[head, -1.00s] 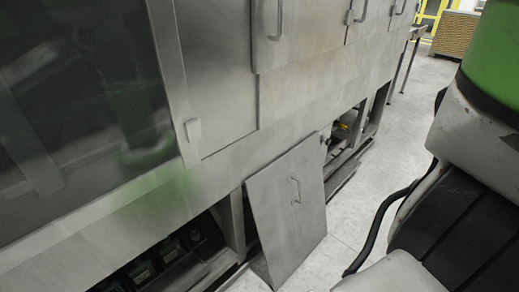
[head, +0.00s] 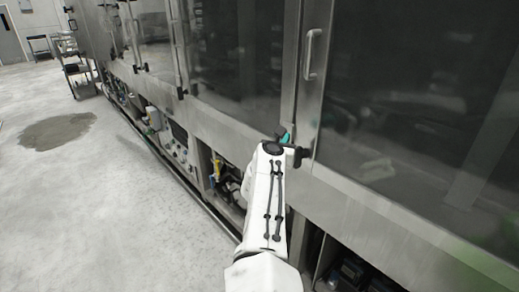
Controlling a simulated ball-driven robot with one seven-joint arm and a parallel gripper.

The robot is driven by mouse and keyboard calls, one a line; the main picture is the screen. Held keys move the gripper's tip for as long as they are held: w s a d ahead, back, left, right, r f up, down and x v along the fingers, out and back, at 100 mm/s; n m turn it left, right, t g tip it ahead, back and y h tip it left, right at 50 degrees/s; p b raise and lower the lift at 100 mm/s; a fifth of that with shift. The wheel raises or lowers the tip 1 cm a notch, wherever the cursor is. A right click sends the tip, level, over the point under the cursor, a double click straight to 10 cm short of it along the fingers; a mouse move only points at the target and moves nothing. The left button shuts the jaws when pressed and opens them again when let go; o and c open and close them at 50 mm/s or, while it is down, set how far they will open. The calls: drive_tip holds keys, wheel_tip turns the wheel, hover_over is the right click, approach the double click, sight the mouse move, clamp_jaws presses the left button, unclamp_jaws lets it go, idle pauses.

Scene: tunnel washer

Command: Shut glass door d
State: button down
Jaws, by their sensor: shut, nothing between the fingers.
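A large dark glass door (head: 420,110) with a steel frame and a vertical handle (head: 312,55) fills the right of the head view. More glass doors, including a nearer glass panel (head: 232,50), run along the machine to the left. No letters show, so I cannot tell which is door d. I cannot tell clearly whether the large door is fully shut. My white arm reaches up from the bottom middle. My gripper (head: 301,156), small and dark, is shut and empty by the lower left corner of the large door, below its handle. Whether it touches the door is unclear.
The open lower bays (head: 208,170) of the machine hold pipes and equipment. A cart (head: 78,70) stands at the far left. The grey floor (head: 90,200) on the left is clear apart from a dark patch (head: 57,130).

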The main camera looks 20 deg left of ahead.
drive_tip(key=s+a+p, duration=0.3)
drive_tip(key=s+a, duration=0.1)
drive_tip(key=s, duration=0.4)
drive_tip(key=d+f+n+y, duration=0.1)
drive_tip(key=d+f+n, duration=0.1)
drive_tip(key=d+n, duration=0.4)
drive_tip(key=d+f+n+y, duration=0.2)
drive_tip(key=d+n, duration=0.4)
drive_tip(key=d, duration=0.5)
drive_tip(key=d+f+n+y, duration=0.2)
drive_tip(key=d+n, duration=0.4)
drive_tip(key=d, duration=0.2)
drive_tip(key=shift+w+d+n, duration=0.15)
drive_tip(key=shift+w+n, duration=0.25)
drive_tip(key=s+d+f+n+g+h, duration=0.1)
drive_tip(key=s+d+f+n+g, duration=0.7)
drive_tip(key=s+d+f+n, duration=0.65)
drive_tip(key=s+d+f+g+h, duration=0.1)
drive_tip(key=s+d+f+g, duration=0.1)
drive_tip(key=s, duration=1)
drive_tip(key=s+d+f+n+g+h, duration=0.1)
drive_tip(key=s+d+f+g, duration=0.1)
drive_tip(key=s, duration=1)
drive_tip(key=s+d+f+n+g+h, duration=0.1)
drive_tip(key=s+g, duration=0.4)
drive_tip(key=s, duration=0.8)
drive_tip(key=shift+d+f+h, duration=0.45)
drive_tip(key=shift+d+h, duration=0.15)
drive_tip(key=shift+d, duration=0.6)
